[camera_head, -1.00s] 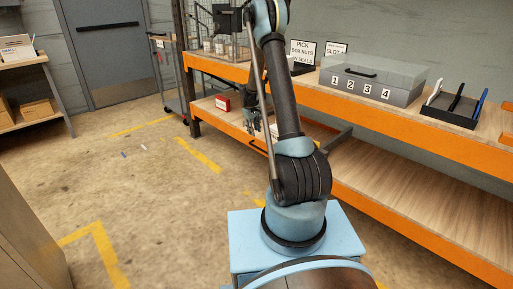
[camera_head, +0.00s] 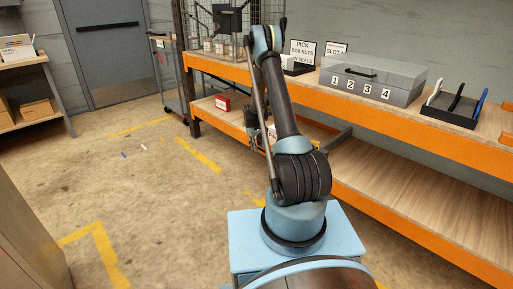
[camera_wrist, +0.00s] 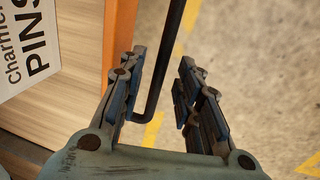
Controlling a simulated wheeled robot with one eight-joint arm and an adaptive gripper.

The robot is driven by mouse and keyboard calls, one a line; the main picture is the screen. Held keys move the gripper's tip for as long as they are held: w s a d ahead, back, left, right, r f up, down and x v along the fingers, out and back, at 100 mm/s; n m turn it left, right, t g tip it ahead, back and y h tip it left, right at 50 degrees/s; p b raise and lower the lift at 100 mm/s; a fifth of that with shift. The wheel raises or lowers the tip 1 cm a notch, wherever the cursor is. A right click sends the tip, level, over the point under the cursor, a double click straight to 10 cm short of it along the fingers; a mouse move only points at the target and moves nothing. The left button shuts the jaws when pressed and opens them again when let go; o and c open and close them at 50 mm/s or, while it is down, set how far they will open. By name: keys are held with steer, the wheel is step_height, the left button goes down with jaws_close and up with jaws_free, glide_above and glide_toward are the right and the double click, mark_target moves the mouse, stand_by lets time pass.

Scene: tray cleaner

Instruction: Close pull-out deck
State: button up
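The pull-out deck (camera_head: 237,117) is the low wooden shelf with an orange front edge, left of centre in the head view. In the wrist view its wooden top (camera_wrist: 75,90) and orange edge lie on the left. A black bent bar (camera_wrist: 167,65), apparently its handle, runs beside that edge. My gripper (camera_wrist: 161,62) is open, with one finger on each side of the bar in the picture. I cannot tell whether the fingers touch it. In the head view, my arm hides most of the gripper and the bar.
A white sign marked PINS (camera_wrist: 28,45) stands over the deck's wood. A small red box (camera_head: 222,103) sits on the low shelf. Above is an orange-edged bench (camera_head: 450,134) with a grey numbered case (camera_head: 372,82).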

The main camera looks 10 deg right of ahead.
mark_target(266, 140)
jaws_close()
steer(key=w+d, duration=0.1)
steer(key=d, duration=0.1)
steer(key=w+d, duration=0.3)
steer(key=d, duration=0.1)
steer(key=shift+w+d, duration=0.25)
steer(key=shift+w, duration=0.15)
jaws_free()
steer(key=shift+s+a, duration=0.1)
steer(key=shift+r, duration=0.25)
step_height(266, 140, up, 11)
steer(key=s+a, duration=0.1)
steer(key=shift+s+a, duration=0.15)
steer(key=shift+a, duration=0.25)
